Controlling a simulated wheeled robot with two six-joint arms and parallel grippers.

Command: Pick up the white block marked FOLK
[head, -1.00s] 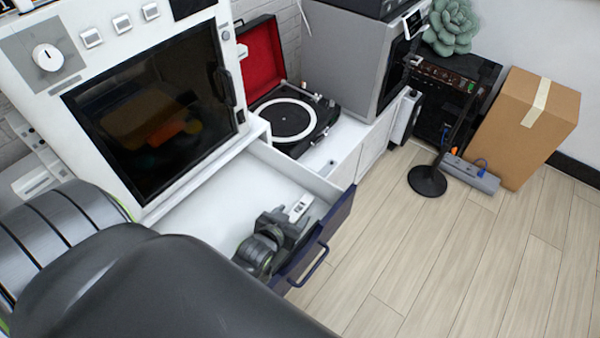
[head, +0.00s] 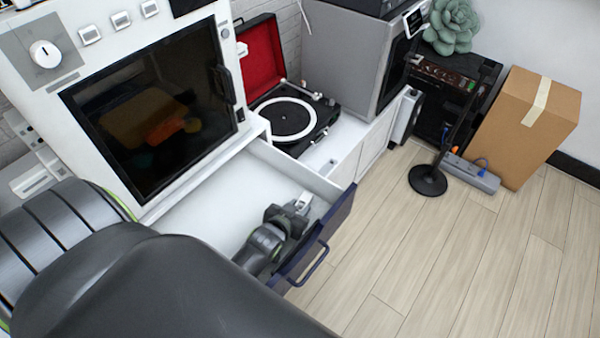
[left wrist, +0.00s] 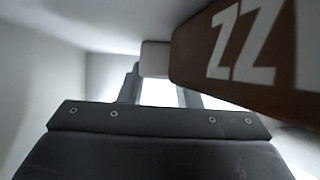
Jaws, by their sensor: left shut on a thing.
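My left gripper (head: 294,209) reaches into the open drawer and is shut on a small white block (head: 303,199). In the left wrist view the gripper's fingers (left wrist: 160,88) point away from me, with the pale block (left wrist: 155,58) at their tips. No marking on the block can be read now. A brown block with white letters "ZZ" (left wrist: 235,50) is close on the right of the wrist view, beside the fingers. My right gripper is not in view.
The white-lined drawer (head: 195,222) has a dark blue front (head: 340,222) with a handle. A white machine with a dark window (head: 155,105) stands above it. A record player (head: 290,120) is behind, a cardboard box (head: 540,125) at right.

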